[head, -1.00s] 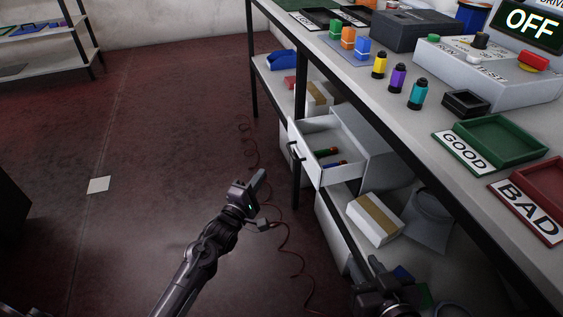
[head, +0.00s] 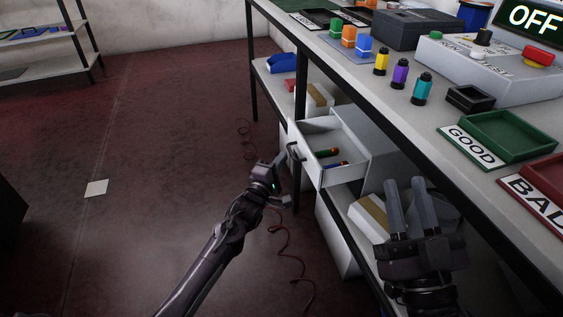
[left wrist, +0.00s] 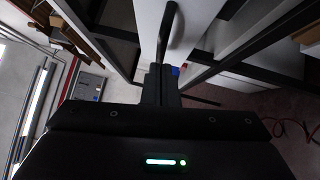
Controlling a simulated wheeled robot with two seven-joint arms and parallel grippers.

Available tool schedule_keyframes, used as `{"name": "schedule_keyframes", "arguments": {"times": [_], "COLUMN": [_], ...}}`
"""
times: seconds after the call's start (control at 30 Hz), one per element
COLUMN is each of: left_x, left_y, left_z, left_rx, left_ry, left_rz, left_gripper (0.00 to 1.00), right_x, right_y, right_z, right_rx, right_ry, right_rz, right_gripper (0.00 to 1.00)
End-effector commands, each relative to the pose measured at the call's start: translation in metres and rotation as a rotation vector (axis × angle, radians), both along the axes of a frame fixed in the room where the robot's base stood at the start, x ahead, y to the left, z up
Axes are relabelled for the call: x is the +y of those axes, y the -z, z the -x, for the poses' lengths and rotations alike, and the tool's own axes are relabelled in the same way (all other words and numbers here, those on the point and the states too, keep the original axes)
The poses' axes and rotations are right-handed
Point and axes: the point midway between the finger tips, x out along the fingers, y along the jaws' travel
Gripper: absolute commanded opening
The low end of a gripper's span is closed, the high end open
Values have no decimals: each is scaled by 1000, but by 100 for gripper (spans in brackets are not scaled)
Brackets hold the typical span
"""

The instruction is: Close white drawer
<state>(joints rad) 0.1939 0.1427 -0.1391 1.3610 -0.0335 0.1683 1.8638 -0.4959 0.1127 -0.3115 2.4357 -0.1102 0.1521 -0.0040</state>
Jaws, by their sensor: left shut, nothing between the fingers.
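The white drawer (head: 337,177) stands pulled out of its white cabinet under the table. Its dark handle (head: 294,152) is on the front panel and also shows in the left wrist view (left wrist: 172,28). My left gripper (head: 279,163) is shut and empty, right at the handle side of the drawer front. In the left wrist view its fingertips (left wrist: 158,70) lie close to the handle's lower end; I cannot tell whether they touch. My right gripper (head: 404,182) is raised below the table edge, in front of the lower shelf, with a gap between its fingers, holding nothing.
Green and blue-red small items (head: 328,157) lie in the drawer. A box (head: 369,218) sits on the lower shelf, partly behind my right gripper.

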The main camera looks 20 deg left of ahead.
Motion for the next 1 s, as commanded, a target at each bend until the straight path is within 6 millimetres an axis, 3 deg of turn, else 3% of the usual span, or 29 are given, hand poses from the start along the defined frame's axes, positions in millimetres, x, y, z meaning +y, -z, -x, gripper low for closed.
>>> {"name": "schedule_keyframes", "arguments": {"times": [0.53,0.77,1.0], "left_x": [-6,-33,-65], "left_y": [0,1,2], "left_z": [-4,-23,-45], "left_rx": [0,-1,-2], "left_ry": [-1,-2,-2], "left_rz": [1,5,5], "left_gripper": [0,0,0], "right_x": [-2,-15,-37], "right_y": [-8,-56,-100], "right_z": [4,31,82], "right_rx": [-44,-302,-640], "right_ry": [1,2,0], "right_rz": [-18,-121,-256], "right_gripper": [30,30,30]}}
